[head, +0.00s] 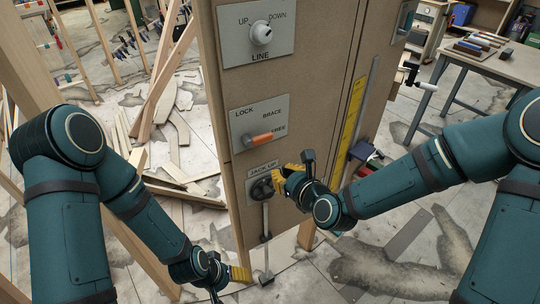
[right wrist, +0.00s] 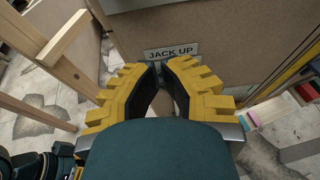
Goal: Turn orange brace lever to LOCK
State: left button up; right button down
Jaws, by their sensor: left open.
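The orange brace lever (head: 262,138) sits on a grey plate (head: 242,113) marked LOCK, BRACE and FREE. It lies nearly level, its tip towards FREE, and no gripper touches it. My right gripper (head: 276,181) is below it, at the dark round fitting (head: 261,189) on the JACK UP plate. In the right wrist view its yellow fingertips (right wrist: 161,70) come close together below the JACK UP label (right wrist: 170,51); whether something is between them is unclear. My left gripper (head: 240,274) is open, low by the panel's foot, partly hidden by its own wrist.
A white LINE knob (head: 261,34) with UP and DOWN marks is above the lever. A metal rod (head: 265,220) hangs below the JACK UP plate to a small foot. Timber posts and loose boards (head: 178,115) stand left; a workbench (head: 490,58) is at back right.

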aim_at(257, 138)
jog(key=x, duration=0.9)
jog(key=shift+w+a+f, duration=0.1)
jog(key=shift+w+a, duration=0.05)
jog(key=shift+w, duration=0.05)
notch_tip(257, 138, up, 3)
jog(key=shift+w, duration=0.15)
jog(key=shift+r, duration=0.45)
jog(key=shift+w, duration=0.1)
